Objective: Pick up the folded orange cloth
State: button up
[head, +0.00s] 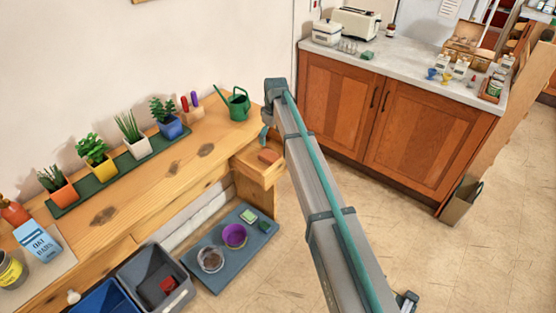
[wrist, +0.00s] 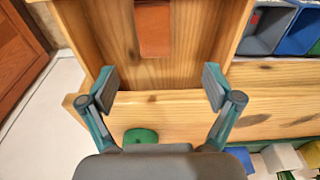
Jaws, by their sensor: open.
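The folded orange cloth (head: 269,156) lies in the open wooden drawer (head: 262,174) at the right end of the bench. In the wrist view the cloth (wrist: 154,30) is a flat orange-brown rectangle at the top middle, cut off by the frame's edge. My gripper (wrist: 159,84) is open and empty. Its fingertips appear over the bench edge by the drawer, with the cloth beyond them and centred between them. In the head view my arm hides most of the gripper; a bit of it shows just left of the arm above the drawer.
A green watering can (head: 236,104) and a tool block (head: 191,112) stand on the bench (head: 150,190) near the drawer. Potted plants line a green strip. Below are a blue-grey mat (head: 210,281) with bowls and grey and blue bins (head: 150,262). A cabinet (head: 390,115) stands at right.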

jog(key=f, duration=0.1)
jog(key=p, duration=0.1)
send_over(270, 155)
jog(key=f, duration=0.3)
jog(key=s+f, duration=0.1)
jog(key=f, duration=0.1)
jog(key=shift+d, duration=0.25)
jog(key=shift+w+a+f+p, duration=0.15)
jog(key=shift+f+p, duration=0.55)
jog(key=shift+f, duration=0.7)
jog(key=shift+w+a+f+p, duration=0.1)
jog(key=shift+w+f+p, duration=0.15)
jog(key=shift+f+p, duration=0.8)
jog(key=shift+f+b, duration=0.3)
jog(key=shift+b, duration=0.1)
jog(key=c, duration=1.1)
